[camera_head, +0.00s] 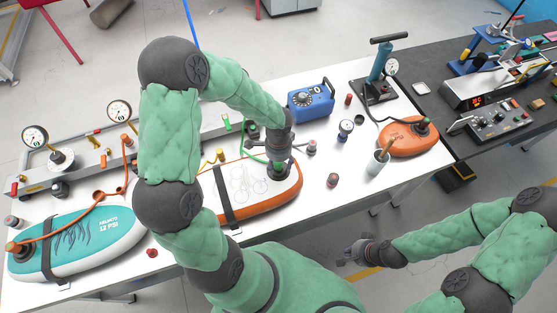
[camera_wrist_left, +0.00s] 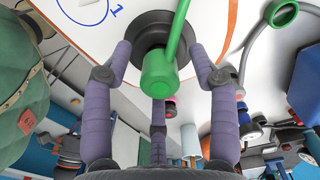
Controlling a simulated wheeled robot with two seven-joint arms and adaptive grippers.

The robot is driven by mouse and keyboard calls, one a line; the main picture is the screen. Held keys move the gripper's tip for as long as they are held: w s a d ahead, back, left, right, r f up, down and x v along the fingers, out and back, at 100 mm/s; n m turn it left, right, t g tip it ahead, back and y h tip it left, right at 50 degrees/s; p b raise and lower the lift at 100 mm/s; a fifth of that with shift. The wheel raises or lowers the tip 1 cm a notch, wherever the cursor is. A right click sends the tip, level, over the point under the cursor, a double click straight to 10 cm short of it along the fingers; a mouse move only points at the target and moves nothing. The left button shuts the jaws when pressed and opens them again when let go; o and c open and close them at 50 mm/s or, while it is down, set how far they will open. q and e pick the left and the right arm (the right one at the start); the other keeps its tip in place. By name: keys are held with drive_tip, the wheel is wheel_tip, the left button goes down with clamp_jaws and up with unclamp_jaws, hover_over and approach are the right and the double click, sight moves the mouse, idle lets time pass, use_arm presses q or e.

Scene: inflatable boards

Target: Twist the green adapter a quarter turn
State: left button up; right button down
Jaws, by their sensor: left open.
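The green adapter (camera_wrist_left: 158,72) sits at the dark round valve (camera_wrist_left: 150,38) of a white board with an orange edge, in the left wrist view. A green hose runs up from it. My left gripper (camera_wrist_left: 165,75) is open, its fingers spread on either side of the adapter with gaps. In the head view my left gripper (camera_head: 280,165) points down over the right end of the orange-edged board (camera_head: 245,185) and mostly hides the adapter; the green hose (camera_head: 252,148) shows beside it. My right gripper (camera_head: 358,254) hangs over the floor in front of the table; its fingers are unclear.
A blue box with a dial (camera_head: 311,99) stands behind the board. A teal board (camera_head: 75,245) lies at left. Some white tabletop is clear right of the gripper.

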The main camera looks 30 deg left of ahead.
use_arm(q)
clamp_jaws()
drive_tip(key=c, duration=0.9)
unclamp_jaws()
drive_tip(key=shift+c, duration=1.2)
drive_tip(key=shift+f+n+b, duration=0.1)
drive_tip(key=shift+n+b, duration=1.35)
drive_tip(key=shift+n, duration=0.15)
drive_tip(key=shift+n+b, duration=0.65)
drive_tip(key=shift+n, duration=0.15)
